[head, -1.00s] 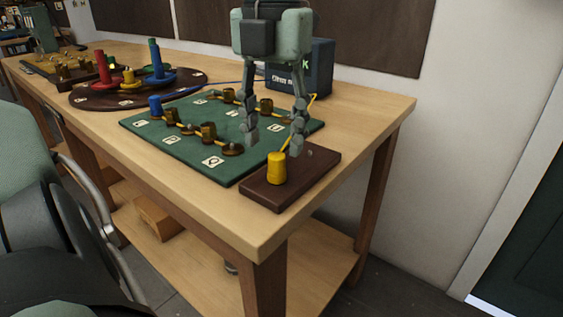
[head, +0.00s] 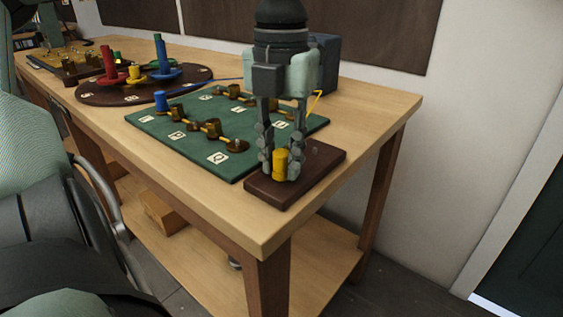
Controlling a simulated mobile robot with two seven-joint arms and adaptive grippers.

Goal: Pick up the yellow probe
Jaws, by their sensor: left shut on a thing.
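The yellow probe (head: 280,165) stands upright on a dark brown wooden block at the near right corner of the table. My left gripper (head: 280,172) points down over it, with one finger on each side. It is shut on the probe, which still appears to rest on the block. A yellow lead (head: 317,98) shows behind the gripper, and part of it is hidden. My right gripper is not in view.
A green board (head: 200,165) with brass posts and a blue probe (head: 161,101) lies left of the block (head: 310,175). A dark blue box (head: 325,60) stands behind the gripper. A round board (head: 90,94) with coloured pegs is farther left. The table's front edge is clear.

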